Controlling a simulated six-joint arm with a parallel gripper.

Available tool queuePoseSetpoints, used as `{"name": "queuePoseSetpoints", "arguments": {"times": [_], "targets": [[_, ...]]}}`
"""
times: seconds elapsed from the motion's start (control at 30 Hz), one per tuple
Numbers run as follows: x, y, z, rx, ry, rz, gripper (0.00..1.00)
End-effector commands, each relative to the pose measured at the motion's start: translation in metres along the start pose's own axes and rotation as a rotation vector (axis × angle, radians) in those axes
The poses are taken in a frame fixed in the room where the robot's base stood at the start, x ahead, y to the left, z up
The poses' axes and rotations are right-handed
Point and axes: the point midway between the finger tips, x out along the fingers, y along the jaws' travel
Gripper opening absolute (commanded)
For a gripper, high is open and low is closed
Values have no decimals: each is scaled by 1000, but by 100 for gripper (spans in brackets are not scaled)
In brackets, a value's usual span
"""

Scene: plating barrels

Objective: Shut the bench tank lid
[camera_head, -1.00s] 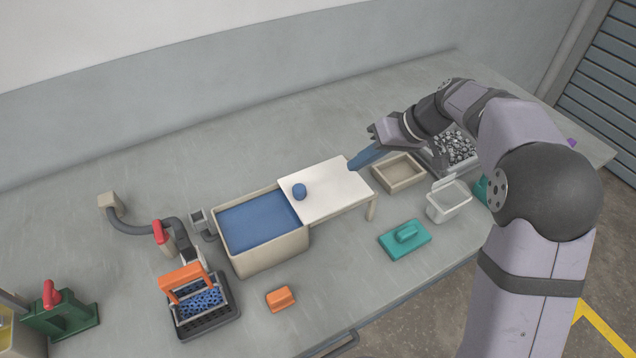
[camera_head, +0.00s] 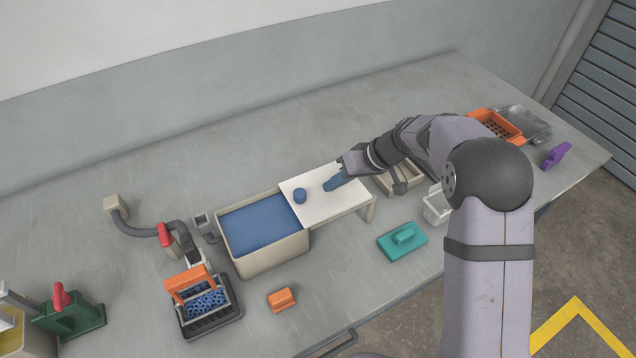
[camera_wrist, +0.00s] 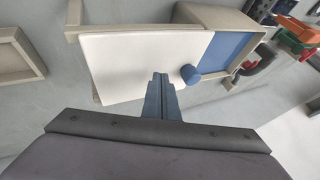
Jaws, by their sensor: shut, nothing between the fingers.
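The bench tank (camera_head: 268,258) is a beige box filled with blue liquid (camera_head: 258,224), which is exposed. The white lid (camera_head: 325,207) lies flat to the right of the tank opening, its right end on a legged support. A blue knob (camera_head: 300,196) stands near the lid's left end. My gripper (camera_head: 333,185) is shut and empty, its blue fingers low over the lid, to the right of the knob. In the wrist view the shut fingers (camera_wrist: 157,85) point over the lid (camera_wrist: 120,62), apart from the knob (camera_wrist: 190,75); whether they touch the lid I cannot tell.
A black basket with orange handle (camera_head: 205,303) and an orange block (camera_head: 282,299) stand near the tank's front. A teal tool (camera_head: 403,241) lies front right. A beige tray (camera_head: 400,178) sits beneath my arm. A grey hose (camera_head: 140,230) runs left of the tank.

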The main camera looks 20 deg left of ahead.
Motion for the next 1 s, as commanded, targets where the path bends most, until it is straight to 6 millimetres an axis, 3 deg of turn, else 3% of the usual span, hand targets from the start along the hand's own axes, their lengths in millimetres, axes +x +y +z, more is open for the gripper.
{"name": "queuePoseSetpoints", "arguments": {"times": [0.3, 1.0], "targets": [[20, -30, 0, 0, -1, 0, 0], [30, -42, 2, -2, 1, 0, 0]]}}
